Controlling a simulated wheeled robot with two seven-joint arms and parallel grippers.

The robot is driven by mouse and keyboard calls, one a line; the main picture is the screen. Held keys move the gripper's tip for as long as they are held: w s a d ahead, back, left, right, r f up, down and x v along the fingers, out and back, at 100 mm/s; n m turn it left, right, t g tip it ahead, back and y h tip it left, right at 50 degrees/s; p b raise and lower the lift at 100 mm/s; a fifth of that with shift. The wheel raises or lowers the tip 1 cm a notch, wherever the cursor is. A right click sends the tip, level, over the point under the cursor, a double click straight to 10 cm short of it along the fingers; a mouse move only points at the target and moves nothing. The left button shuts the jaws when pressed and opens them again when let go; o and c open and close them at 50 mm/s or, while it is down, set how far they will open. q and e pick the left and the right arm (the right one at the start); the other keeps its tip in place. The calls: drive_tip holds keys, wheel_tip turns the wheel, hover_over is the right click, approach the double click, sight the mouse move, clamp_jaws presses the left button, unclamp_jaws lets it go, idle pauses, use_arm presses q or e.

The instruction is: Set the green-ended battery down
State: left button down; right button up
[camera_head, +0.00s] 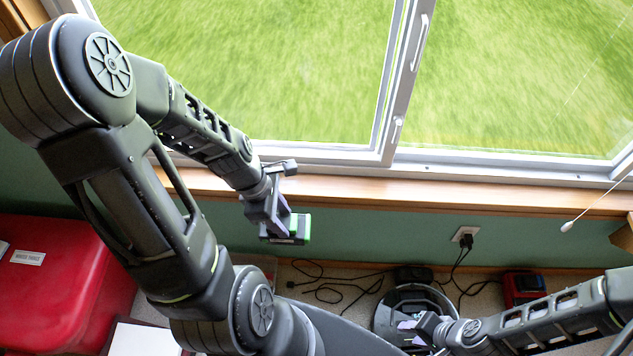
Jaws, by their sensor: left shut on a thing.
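The green-ended battery (299,228) is a dark block with a bright green edge, held up in front of the green wall below the window sill. My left gripper (280,222) is shut on it; the fingers hide part of the block. My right gripper (422,326) is at the lower right, over the round robot vacuum. Its fingers are small and partly overlap the vacuum, so I cannot tell how far apart they are.
A round dark robot vacuum (393,304) sits on the floor by the wall. Loose black cables (335,288) lie beside it, and a plug is in the outlet (466,235). A red and black device (523,288) stands right. A red case (62,275) stands left.

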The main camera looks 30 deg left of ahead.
use_arm(q)
drive_tip(key=w+d+m+g+y, duration=0.1)
drive_tip(key=w+d+m, duration=0.2)
drive_tip(key=w+m, duration=0.3)
drive_tip(key=w+d+f+m+g+y, duration=0.1)
drive_tip(key=w+d+m, duration=0.3)
drive_tip(key=m, duration=0.6)
drive_tip(key=w+d+f+m+g+y, duration=0.1)
drive_tip(key=w+d+m+g, duration=0.2)
drive_tip(key=w+m, duration=0.5)
drive_tip(key=shift+w+d, duration=0.25)
drive_tip(key=shift+d, duration=0.15)
drive_tip(key=shift+d+f, duration=0.1)
